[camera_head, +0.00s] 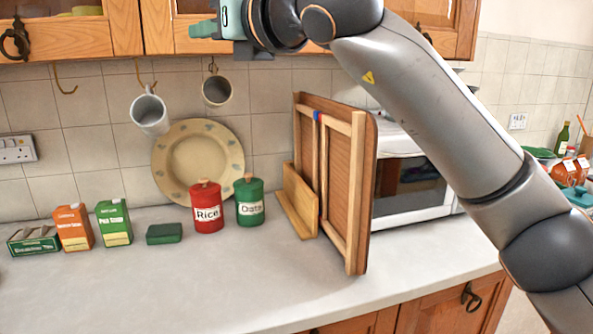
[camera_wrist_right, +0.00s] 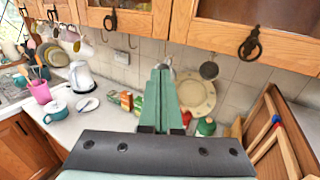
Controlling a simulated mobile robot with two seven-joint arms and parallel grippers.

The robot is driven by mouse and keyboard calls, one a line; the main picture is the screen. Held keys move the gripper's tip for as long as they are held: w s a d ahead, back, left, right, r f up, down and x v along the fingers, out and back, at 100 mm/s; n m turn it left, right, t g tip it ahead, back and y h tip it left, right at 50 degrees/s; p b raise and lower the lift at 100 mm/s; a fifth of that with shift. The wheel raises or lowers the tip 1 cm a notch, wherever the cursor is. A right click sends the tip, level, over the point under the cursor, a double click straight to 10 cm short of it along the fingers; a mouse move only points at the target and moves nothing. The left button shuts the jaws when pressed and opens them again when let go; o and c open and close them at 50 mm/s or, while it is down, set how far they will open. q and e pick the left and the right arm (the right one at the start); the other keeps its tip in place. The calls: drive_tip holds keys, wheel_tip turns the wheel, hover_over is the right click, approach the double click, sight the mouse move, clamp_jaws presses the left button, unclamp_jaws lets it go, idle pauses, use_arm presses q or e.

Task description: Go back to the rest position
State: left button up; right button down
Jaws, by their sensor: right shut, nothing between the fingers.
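My right arm crosses the right half of the head view, reaching up and left to the wall cabinets. My right gripper (camera_head: 204,29) is at the top, with its teal fingers pointing left in front of the cabinet doors. In the right wrist view its fingers (camera_wrist_right: 160,72) are closed together with nothing between them. It is apart from the counter items and the hanging mugs. My left gripper does not show in either view.
A wooden rack (camera_head: 358,190) stands on the counter (camera_head: 250,280) below my right arm, with a white microwave (camera_head: 410,190) behind it. A red Rice canister (camera_head: 207,208) and green canister (camera_head: 250,203) stand left of it. Mugs (camera_head: 149,112) hang below the cabinets (camera_head: 105,30).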

wheel_tip(320, 180, down, 15)
drive_tip(key=m+g+y+p, duration=0.2)
drive_tip(key=m+g+y, duration=0.2)
drive_tip(key=g+y, duration=0.25)
drive_tip(key=d+f+m+t+h+p, duration=0.1)
drive_tip(key=d+f+m+t+h, duration=0.25)
drive_tip(key=d+f+m, duration=0.4)
drive_tip(key=w+d+f+m+t+h+p, duration=0.1)
drive_tip(key=d+f+m+t+h, duration=0.3)
drive_tip(key=f+m, duration=0.65)
drive_tip(key=d+f+m+t+h+p, duration=0.1)
drive_tip(key=d+f+m+t+h, duration=0.2)
drive_tip(key=d+f+m+t, duration=0.45)
drive_tip(key=s+d+f+m+g+h+p, duration=0.1)
drive_tip(key=s+d+f+m+g+h, duration=0.2)
drive_tip(key=f, duration=0.5)
drive_tip(key=s+d+f+m+g+h, duration=0.2)
drive_tip(key=s+f+m+g, duration=0.1)
drive_tip(key=s+f+m, duration=0.4)
drive_tip(key=s+d+f+m+g, duration=0.1)
drive_tip(key=s+d+f+g, duration=0.1)
drive_tip(key=s+f, duration=0.5)
drive_tip(key=s+d+f+m+g+h+p, duration=0.1)
drive_tip(key=s+d+f+m+g, duration=0.1)
drive_tip(key=s+f+g, duration=0.2)
drive_tip(key=s+f, duration=0.3)
drive_tip(key=s, duration=0.1)
drive_tip(key=shift+s+d+f, duration=0.25)
drive_tip(key=shift+s+d, duration=0.05)
drive_tip(key=shift+s, duration=0.1)
